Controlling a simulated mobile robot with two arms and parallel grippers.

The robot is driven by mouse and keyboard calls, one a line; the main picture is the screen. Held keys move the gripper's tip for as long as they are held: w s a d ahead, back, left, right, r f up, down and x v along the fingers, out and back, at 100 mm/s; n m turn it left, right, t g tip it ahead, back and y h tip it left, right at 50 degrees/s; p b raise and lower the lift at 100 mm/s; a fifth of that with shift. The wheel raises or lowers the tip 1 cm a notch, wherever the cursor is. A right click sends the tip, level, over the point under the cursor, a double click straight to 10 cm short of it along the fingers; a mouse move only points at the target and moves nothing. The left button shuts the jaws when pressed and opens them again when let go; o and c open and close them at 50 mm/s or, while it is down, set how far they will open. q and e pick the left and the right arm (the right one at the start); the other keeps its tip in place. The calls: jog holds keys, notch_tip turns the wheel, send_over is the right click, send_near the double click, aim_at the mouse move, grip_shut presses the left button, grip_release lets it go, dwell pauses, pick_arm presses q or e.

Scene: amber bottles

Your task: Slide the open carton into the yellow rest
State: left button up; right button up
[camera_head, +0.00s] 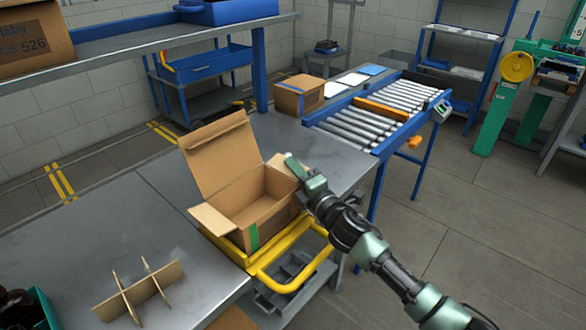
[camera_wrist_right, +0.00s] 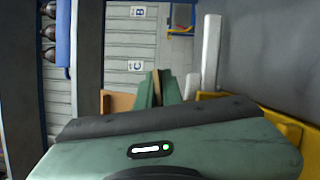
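The open carton (camera_head: 262,212) is brown cardboard with a tall flap raised at the back left, other flaps folded outward, and a green strip on its front corner. It stands at the yellow rest (camera_head: 225,246), whose rim and looped bar show below and in front of it. I cannot tell whether it is fully seated. My right gripper (camera_head: 298,170) is at the carton's right upper edge, close to or touching the flap there. In the right wrist view its green fingers (camera_wrist_right: 158,90) show with a thin brown strip between them; their grip is unclear. My left gripper is out of view.
A cardboard divider (camera_head: 138,291) stands on the grey bench at front left, near a green crate (camera_head: 45,308) with dark bottles. A closed box (camera_head: 299,94) sits behind the carton, beside a roller conveyor (camera_head: 375,112). Bare bench lies left of the carton.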

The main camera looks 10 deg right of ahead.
jog(key=o, duration=0.3)
jog(key=shift+o, duration=0.2)
jog(key=shift+s, duration=0.1)
jog(key=v, duration=0.6)
jog(key=shift+s+d+f+b, duration=0.1)
jog(key=shift+s+f+b, duration=0.05)
jog(key=shift+b, duration=0.25)
jog(key=shift+s+d, duration=0.15)
jog(key=shift+s, duration=0.45)
